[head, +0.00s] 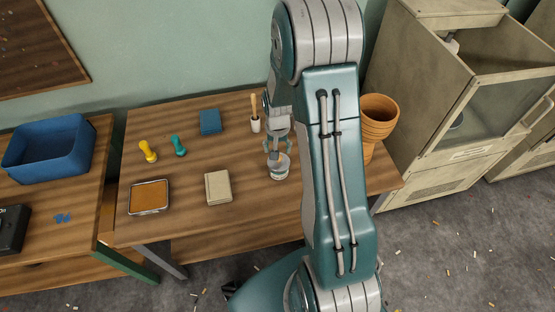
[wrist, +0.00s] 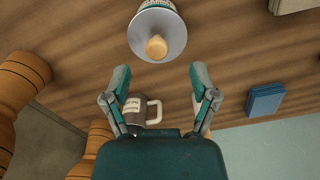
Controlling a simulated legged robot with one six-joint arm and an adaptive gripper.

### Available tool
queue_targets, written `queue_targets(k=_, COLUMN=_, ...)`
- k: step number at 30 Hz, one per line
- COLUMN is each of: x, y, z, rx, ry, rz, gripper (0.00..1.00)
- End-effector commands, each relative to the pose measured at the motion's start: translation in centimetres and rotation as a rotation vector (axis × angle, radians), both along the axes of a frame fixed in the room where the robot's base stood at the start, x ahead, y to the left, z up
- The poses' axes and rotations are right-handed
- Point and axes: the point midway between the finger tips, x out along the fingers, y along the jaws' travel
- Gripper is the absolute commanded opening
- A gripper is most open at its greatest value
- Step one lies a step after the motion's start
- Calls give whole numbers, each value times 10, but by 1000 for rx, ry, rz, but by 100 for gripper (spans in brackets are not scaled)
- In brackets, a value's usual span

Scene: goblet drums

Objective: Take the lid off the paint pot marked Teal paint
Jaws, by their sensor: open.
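A paint pot (head: 279,175) with a pale label stands on the wooden table below my gripper in the head view. Its silver lid (wrist: 145,35), with a round tan knob (wrist: 157,47), is on it in the wrist view. The label shows only in part and I cannot read it. My gripper (head: 278,145) is open and empty above the pot. In the wrist view my gripper (wrist: 160,68) has its two fingers spread, with the knob a little beyond the tips and apart from them.
A grey mug (wrist: 136,110) stands near the pot. Terracotta goblet drums (head: 379,118) stand at the table's right.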

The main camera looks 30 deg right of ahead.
Motion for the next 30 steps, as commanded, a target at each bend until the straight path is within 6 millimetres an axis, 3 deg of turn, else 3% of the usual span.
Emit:
queue_targets(k=12, x=1, y=-3, z=-50, rx=1, ry=1, rz=1, gripper=76)
queue_targets(k=21, x=1, y=-3, z=-55, rx=0, ry=-2, rz=1, gripper=76)
queue_targets(k=26, x=1, y=-3, z=-55, rx=0, ry=-2, rz=1, gripper=5)
queue_targets(k=27, x=1, y=-3, z=-55, rx=0, ry=-2, rz=0, gripper=0)
queue_targets(k=30, x=1, y=-3, z=-55, rx=-1, ry=-1, rz=1, gripper=0)
